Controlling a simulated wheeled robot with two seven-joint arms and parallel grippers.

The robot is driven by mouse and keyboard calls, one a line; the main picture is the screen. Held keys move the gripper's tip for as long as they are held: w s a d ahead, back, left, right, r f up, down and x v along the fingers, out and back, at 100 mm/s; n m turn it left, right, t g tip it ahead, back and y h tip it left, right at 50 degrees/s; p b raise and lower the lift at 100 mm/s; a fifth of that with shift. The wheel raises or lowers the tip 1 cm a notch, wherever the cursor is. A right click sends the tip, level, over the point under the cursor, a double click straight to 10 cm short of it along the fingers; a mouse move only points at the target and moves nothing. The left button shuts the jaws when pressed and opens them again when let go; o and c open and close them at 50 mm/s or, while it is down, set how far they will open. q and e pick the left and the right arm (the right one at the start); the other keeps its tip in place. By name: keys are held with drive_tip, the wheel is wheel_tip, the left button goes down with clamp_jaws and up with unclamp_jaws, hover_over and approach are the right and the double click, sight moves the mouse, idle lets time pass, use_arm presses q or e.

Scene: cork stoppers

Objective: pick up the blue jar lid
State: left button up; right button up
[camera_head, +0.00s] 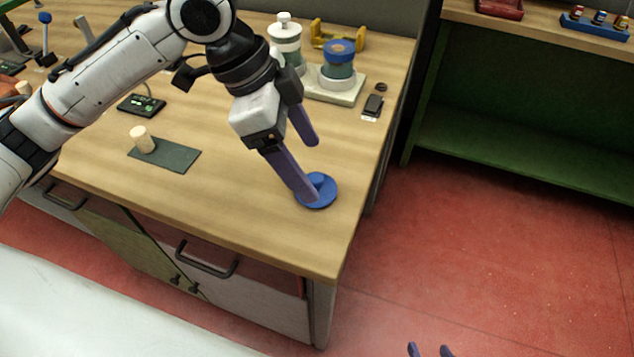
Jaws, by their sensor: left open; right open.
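The blue jar lid (324,196) is a flat round disc with a small raised knob. It lies on the wooden workbench (260,225) near its right front corner. My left gripper (312,172) reaches down over the bench from the left, with its two purple fingers apart. One fingertip overlaps the lid beside the knob in the picture, and the other is behind and above it. I cannot tell whether the near finger touches the lid. My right gripper (430,350) shows only its fingertips at the bottom edge, apart and empty, over the red floor.
A cork stopper (142,139) stands on a dark mat (176,155) at the bench's left. A tray (345,91) at the back holds a jar with a blue top (340,54) and a white-topped jar (284,39). A small black device (373,104) lies near the right edge. A green shelf (520,140) stands right.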

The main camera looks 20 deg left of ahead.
sight(315, 177)
use_arm(q)
drive_tip(key=shift+a+b+x, duration=0.1)
drive_tip(key=shift+b+x, duration=0.05)
drive_tip(key=shift+x, duration=1.25)
drive_tip(key=shift+a+b+x, duration=0.15)
drive_tip(key=shift+x, duration=1.2)
drive_tip(key=shift+f, duration=0.1)
drive_tip(key=c, duration=1.1)
